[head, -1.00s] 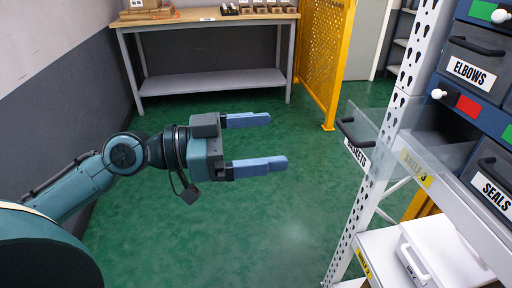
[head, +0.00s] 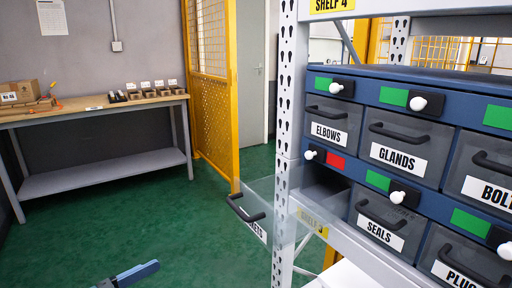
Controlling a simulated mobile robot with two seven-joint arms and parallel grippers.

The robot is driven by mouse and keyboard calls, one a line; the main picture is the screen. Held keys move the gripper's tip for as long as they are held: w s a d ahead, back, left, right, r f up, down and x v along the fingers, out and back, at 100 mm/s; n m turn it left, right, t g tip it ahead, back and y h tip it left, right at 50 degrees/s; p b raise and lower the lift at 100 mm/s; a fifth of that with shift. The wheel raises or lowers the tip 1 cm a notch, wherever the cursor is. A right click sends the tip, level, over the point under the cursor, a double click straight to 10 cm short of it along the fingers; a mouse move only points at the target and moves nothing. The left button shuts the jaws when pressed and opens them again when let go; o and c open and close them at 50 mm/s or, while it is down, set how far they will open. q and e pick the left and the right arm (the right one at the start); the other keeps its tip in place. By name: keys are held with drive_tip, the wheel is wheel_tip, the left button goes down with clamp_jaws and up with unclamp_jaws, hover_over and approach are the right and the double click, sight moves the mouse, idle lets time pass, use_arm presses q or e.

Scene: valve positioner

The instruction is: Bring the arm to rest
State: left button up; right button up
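My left gripper (head: 138,273) is only partly in the head view, at the bottom edge left of centre. One blue finger and a bit of its dark mount show. The rest of the gripper and its arm are cut off below the frame. No second finger lies against the visible one, and the gripper looks open and empty. It is over the green floor, to the left of and apart from the clear pulled-out drawer (head: 272,207). My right gripper is not in view.
The clear drawer with a dark handle juts out left of the white rack post (head: 289,120). A blue cabinet (head: 375,92) of labelled drawers stands at right. A workbench (head: 95,108) with boxes stands at the back left beside a yellow mesh panel (head: 213,90). The floor between is clear.

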use_arm(q)
drive_tip(key=s+d+f+n+g+y+p, duration=0.2)
drive_tip(key=s+f+y+p, duration=0.6)
drive_tip(key=p, duration=1)
wheel_tip(320, 180, down, 2)
drive_tip(key=shift+s+n, duration=0.35)
drive_tip(key=shift+n, duration=0.85)
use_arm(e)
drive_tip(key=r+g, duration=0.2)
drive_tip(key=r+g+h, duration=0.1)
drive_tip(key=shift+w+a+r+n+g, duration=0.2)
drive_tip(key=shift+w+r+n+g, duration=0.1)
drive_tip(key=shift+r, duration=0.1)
